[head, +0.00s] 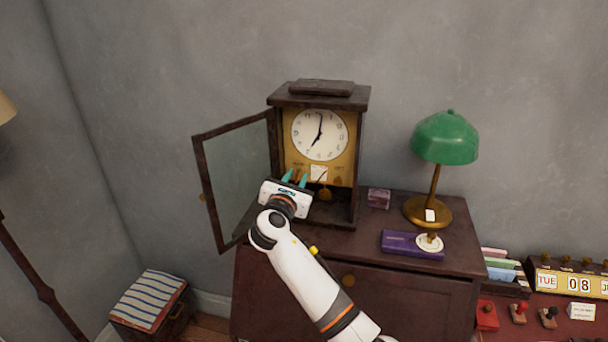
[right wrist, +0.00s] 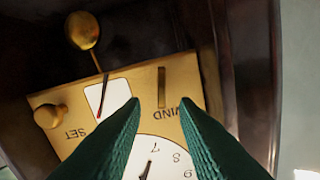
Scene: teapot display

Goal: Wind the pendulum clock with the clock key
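The pendulum clock (head: 353,140) stands on a dark wood cabinet with its glass door (head: 236,165) swung open to the left. My right gripper (head: 295,178) is at the lower left of its gold dial plate, teal fingers pointing in. In the right wrist view the plate is upside down, and the fingers (right wrist: 161,104) are open with a gap. A thin upright brass bar (right wrist: 161,87) by the word WIND lies in line with that gap, touching neither finger. I cannot tell whether it is the clock key edge-on or a slot. My left gripper is out of view.
The brass pendulum (right wrist: 82,30) and SET knob (right wrist: 50,115) are close by. On the cabinet (head: 395,210) stand a green lamp (head: 444,138), a small box (head: 378,198) and a purple case (head: 400,243) with a round white piece (head: 429,243) at its right end.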

